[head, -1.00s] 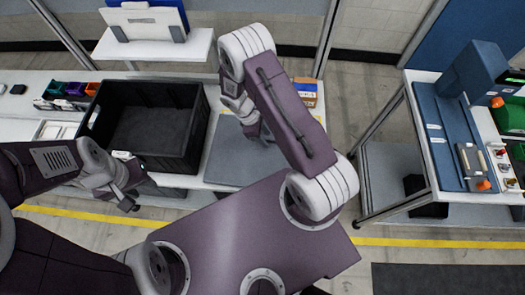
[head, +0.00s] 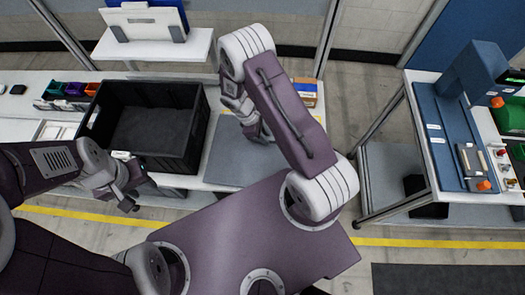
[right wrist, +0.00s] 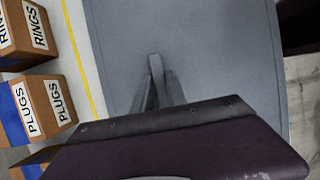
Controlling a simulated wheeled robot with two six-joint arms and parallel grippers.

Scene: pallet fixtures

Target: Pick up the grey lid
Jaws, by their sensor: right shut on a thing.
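The grey lid (head: 230,160) is a flat grey panel on the white bench, right of the black crate, partly hidden by my right arm. In the right wrist view the lid (right wrist: 215,55) fills the middle, with a narrow grey upright grip (right wrist: 154,68) on it. My right gripper (right wrist: 158,88) is shut on this grip of the lid. I cannot tell whether the lid is clear of the bench. My left gripper (head: 132,200) hangs in front of the black crate, apart from the lid; its fingers are too small to read.
The black crate (head: 203,135) stands open left of the lid. Cardboard boxes marked RINGS (right wrist: 25,30) and PLUGS (right wrist: 38,108) stand beside the lid. A yellow line (right wrist: 84,60) runs along its edge. A second bench with a blue fixture (head: 445,140) is at the right.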

